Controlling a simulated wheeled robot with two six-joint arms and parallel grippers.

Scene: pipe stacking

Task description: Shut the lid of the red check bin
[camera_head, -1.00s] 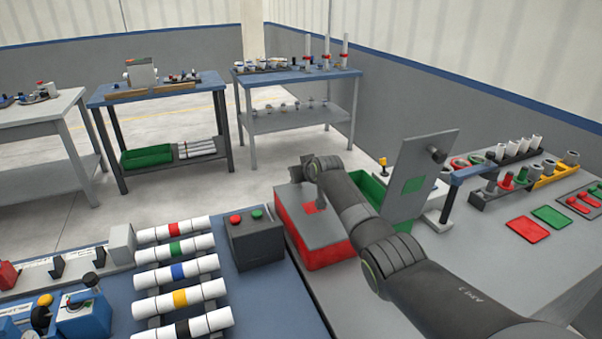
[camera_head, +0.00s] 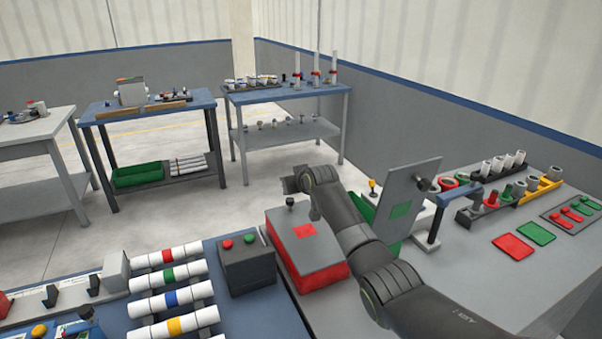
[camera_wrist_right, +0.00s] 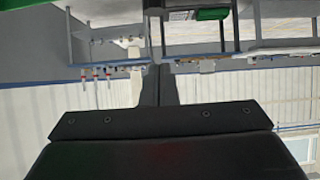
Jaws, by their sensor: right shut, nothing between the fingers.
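The red check bin (camera_head: 322,279) stands on the right bench, with its grey lid (camera_head: 312,256) lying flat across its top. My right arm reaches in from the right over the bin's right side. My right gripper (camera_head: 291,184) is near the knob in the picture, apparently above and beyond it. In the right wrist view its dark fingers (camera_wrist_right: 157,88) are together, with nothing between them. My left gripper is out of view.
Beside it a green bin (camera_head: 388,246) has its grey lid (camera_head: 408,199) standing open, partly behind my arm. A dark button box (camera_head: 247,266) stands close on the left, beside banded white pipes (camera_head: 172,275). Red and green mats (camera_head: 513,244) lie at right.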

